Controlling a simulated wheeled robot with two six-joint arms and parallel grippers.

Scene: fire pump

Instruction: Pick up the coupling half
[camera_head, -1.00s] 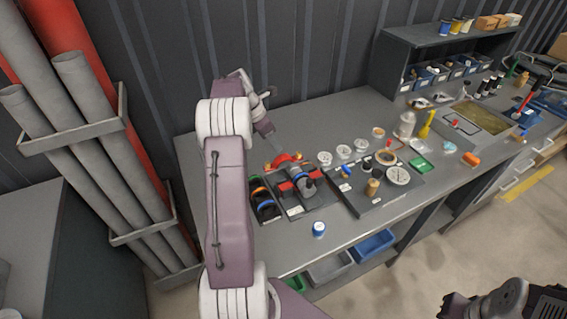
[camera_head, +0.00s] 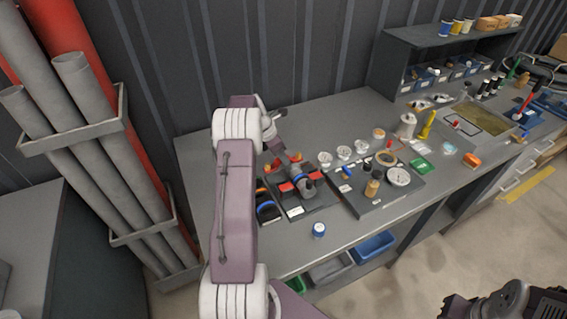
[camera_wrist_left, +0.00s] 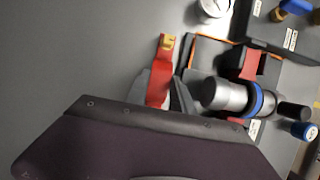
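The coupling half looks to be a red curved piece with a brass-coloured end (camera_wrist_left: 163,62), seen nearly edge-on in the left wrist view. In the head view it shows only in part (camera_head: 272,166) at the bench's left end, behind my left gripper (camera_head: 290,157). The dark fingers of my left gripper (camera_wrist_left: 162,95) lie on both sides of the red piece. I cannot tell whether they press on it. Dark parts of my right arm show at the bottom right of the head view, and its fingers cannot be made out.
Close beside the red piece, a dark tray (camera_head: 312,207) holds a grey cylindrical fitting with a blue ring (camera_wrist_left: 232,97). A gauge board (camera_head: 375,205) lies to its right. A small blue-and-white can (camera_head: 319,230) stands near the front edge.

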